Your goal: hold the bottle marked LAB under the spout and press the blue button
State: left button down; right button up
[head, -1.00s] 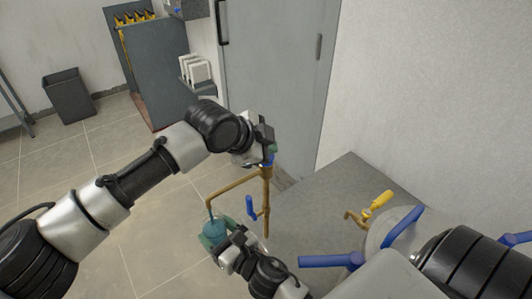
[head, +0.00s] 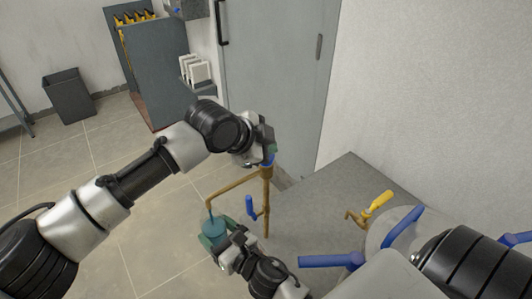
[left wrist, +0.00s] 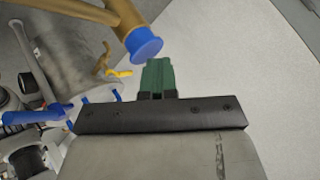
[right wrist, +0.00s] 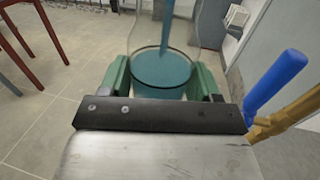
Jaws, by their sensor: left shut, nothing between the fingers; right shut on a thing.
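The clear bottle (right wrist: 163,72) is held upright in the right wrist view, with teal liquid inside and a teal stream (right wrist: 168,25) coming down into it. Its LAB marking is not readable here. My right gripper (head: 214,238) is shut on the bottle below the end of the brass spout (head: 222,192). The blue button (left wrist: 144,44) caps the top of the brass pipe and also shows in the head view (head: 268,160). My left gripper (left wrist: 158,76) is shut and empty, its green fingertips right at the button; I cannot tell whether they touch it.
A blue-handled valve (head: 251,207) sits on the pipe near my right gripper. A yellow-handled tap (head: 379,201) and large blue handles (head: 331,260) are at the right. A grey cabinet (head: 275,80) stands behind. Open tiled floor (head: 150,235) lies at the left.

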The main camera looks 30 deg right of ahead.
pick_arm(q)
jog(key=shift+r, duration=0.85)
jog(key=shift+r, duration=0.1)
jog(key=shift+r, duration=2.45)
